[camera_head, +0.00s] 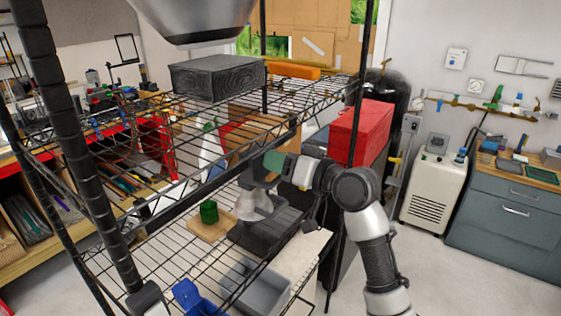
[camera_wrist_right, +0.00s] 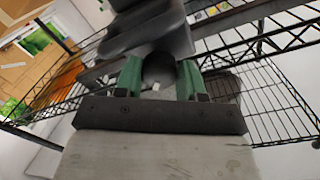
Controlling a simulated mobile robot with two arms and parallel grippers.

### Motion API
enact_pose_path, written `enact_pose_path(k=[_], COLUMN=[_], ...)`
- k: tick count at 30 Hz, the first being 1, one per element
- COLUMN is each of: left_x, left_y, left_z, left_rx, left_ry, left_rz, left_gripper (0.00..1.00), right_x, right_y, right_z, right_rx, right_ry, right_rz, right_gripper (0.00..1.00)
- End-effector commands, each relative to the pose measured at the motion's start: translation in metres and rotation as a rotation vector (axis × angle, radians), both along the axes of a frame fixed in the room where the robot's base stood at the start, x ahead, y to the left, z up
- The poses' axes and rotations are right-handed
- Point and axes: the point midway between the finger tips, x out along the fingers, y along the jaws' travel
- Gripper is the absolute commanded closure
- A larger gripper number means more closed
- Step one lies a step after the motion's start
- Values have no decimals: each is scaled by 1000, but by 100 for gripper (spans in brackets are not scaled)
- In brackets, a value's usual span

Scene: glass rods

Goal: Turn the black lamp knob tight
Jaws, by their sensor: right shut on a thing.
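My right gripper (camera_head: 276,165) reaches in from the right between the upper and lower shelves of the wire rack. In the right wrist view its two green fingers (camera_wrist_right: 160,78) are shut on a dark rounded piece, which appears to be the black lamp knob (camera_wrist_right: 157,66). A grey lamp-like body (camera_head: 260,205) stands just below the gripper in the head view. A dark grey part of it (camera_wrist_right: 150,30) rises beyond the fingers in the wrist view. The knob is hidden by the gripper in the head view. How tight it sits cannot be seen. My left gripper is not in view.
The rack's upper wire shelf (camera_head: 215,115) carries a dark box (camera_head: 217,77) and an orange block (camera_head: 292,70). A green object (camera_head: 209,211), a grey bin (camera_head: 262,288) and a blue bin (camera_head: 192,298) are lower down. A rack post and a red box (camera_head: 361,132) stand near my right arm.

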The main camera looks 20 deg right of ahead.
Motion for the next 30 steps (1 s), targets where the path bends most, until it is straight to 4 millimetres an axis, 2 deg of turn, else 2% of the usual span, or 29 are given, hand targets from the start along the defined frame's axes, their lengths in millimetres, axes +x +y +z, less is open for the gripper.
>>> enact_pose_path(k=[18,30], left_x=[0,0], left_y=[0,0], left_z=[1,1], left_rx=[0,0], left_ry=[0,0], left_rz=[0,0], left_gripper=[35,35], right_x=[1,1], right_y=[-1,-2], right_z=[1,1], right_rx=[453,650], right_ry=[351,505], right_rz=[-2,-2], right_gripper=[84,84])
